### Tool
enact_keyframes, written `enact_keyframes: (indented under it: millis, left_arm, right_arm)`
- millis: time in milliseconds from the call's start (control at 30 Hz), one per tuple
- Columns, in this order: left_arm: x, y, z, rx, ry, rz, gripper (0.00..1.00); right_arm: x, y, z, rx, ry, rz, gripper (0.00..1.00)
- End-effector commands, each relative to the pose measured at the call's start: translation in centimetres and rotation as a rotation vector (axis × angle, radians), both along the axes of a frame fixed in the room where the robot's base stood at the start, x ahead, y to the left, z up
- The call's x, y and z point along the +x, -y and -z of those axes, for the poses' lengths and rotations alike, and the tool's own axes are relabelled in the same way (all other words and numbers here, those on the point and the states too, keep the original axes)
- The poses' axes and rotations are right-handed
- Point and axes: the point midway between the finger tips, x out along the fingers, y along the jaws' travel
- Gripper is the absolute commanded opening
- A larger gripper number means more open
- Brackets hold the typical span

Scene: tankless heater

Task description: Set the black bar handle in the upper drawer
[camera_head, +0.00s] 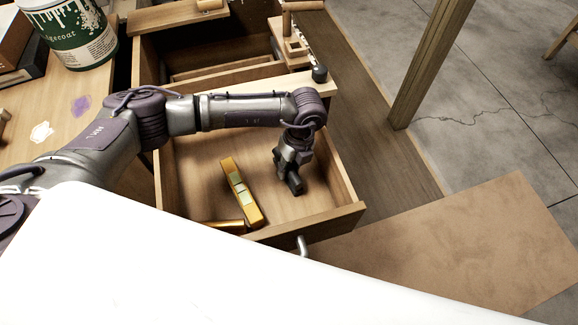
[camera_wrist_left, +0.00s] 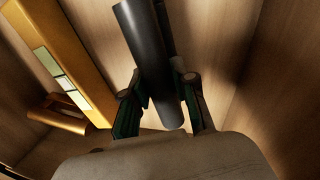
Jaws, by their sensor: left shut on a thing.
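The black bar handle (camera_wrist_left: 154,62) is a dark cylinder between the fingers of my left gripper (camera_wrist_left: 165,105) in the left wrist view. The gripper is shut on it. In the head view my left gripper (camera_head: 289,178) points down inside the open upper drawer (camera_head: 345,208), right of its middle. The bar handle (camera_head: 294,183) shows there as a short dark piece at the fingertips. I cannot tell whether it touches the drawer floor. My right gripper is not in view.
A yellow level (camera_head: 240,190) lies in the drawer left of my gripper, and it also shows in the left wrist view (camera_wrist_left: 62,60). A brass-coloured piece (camera_head: 226,225) lies by the drawer's front corner. A paint bucket (camera_head: 70,30) stands on the wooden worktop. A brown board (camera_head: 460,245) lies at right.

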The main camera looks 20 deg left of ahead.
Motion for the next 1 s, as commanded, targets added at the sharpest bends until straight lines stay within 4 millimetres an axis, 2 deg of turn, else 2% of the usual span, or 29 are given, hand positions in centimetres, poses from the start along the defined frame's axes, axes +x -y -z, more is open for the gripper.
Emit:
enact_keyframes:
  millis: [300, 333, 500, 1000]
  left_arm:
    - [0.00, 0.02, 0.54, 0.000, 0.000, 0.000, 0.00]
    - [0.01, 0.02, 0.52, 0.000, 0.000, 0.000, 0.28]
    - [0.01, 0.02, 0.47, 0.000, 0.000, 0.000, 0.56]
    - [0.08, 0.06, 0.18, -0.001, 0.001, 0.000, 0.56]
  right_arm:
    - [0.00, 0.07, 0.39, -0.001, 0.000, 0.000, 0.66]
    - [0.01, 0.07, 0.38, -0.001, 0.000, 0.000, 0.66]
    - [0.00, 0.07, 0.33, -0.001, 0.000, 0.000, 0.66]
    - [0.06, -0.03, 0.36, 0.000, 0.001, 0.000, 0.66]
